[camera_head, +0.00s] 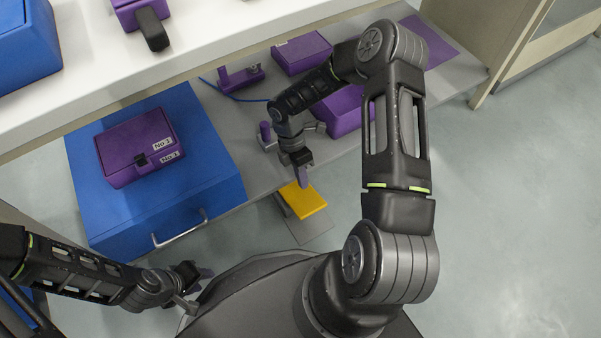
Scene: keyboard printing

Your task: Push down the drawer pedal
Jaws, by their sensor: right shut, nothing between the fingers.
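The pedal (311,203) is a flat yellow-orange plate below the front edge of the grey table, low over a grey base plate on the floor. My right gripper (303,181) points down at the pedal's upper left part, with its fingers shut and empty. In this view its fingertips overlap the pedal; I cannot tell whether they touch it.
A purple box (137,146) with white labels sits on the blue drawer. The grey table (257,173) holds more purple boxes (301,53) and a purple stand with a blue cable. A white shelf (200,40) runs above. The floor at right is clear.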

